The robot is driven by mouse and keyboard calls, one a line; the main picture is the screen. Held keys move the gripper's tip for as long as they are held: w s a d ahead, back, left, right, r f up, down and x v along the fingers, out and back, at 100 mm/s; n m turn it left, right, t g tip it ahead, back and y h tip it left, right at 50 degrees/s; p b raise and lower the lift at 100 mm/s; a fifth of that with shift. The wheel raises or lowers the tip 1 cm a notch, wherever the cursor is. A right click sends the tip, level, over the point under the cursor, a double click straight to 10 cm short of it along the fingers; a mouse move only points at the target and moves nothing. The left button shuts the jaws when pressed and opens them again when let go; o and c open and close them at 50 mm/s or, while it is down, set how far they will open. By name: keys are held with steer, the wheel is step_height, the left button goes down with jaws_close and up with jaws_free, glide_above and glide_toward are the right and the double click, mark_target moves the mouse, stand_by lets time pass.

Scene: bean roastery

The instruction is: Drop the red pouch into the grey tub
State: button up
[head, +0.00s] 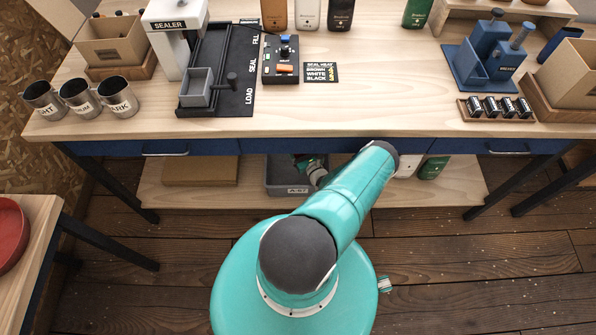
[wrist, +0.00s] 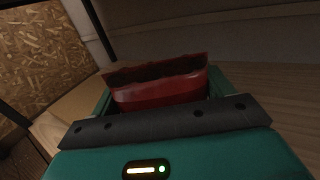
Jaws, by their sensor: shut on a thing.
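The red pouch (wrist: 160,90) shows in the wrist view between the jaws of my gripper (wrist: 158,98); its top edge is dark and faces the camera. My gripper is shut on it. In the head view my gripper (head: 309,164) is small and partly hidden by my arm, and I cannot make out the pouch there. The grey tub (head: 275,185) stands on the low shelf under the bench, with a small label on its front. My gripper appears over or close to the tub's right part; its height above the rim is unclear.
The low shelf (head: 455,190) carries a cardboard box (head: 200,171) left of the tub and white and green bags (head: 432,168) to the right. The bench top (head: 390,120) overhangs the shelf. A sealer (head: 177,35), cups and a blue machine (head: 490,57) stand on the bench.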

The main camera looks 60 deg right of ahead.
steer(key=shift+f, duration=0.4)
steer(key=o, duration=1.3)
steer(key=v, duration=1.4)
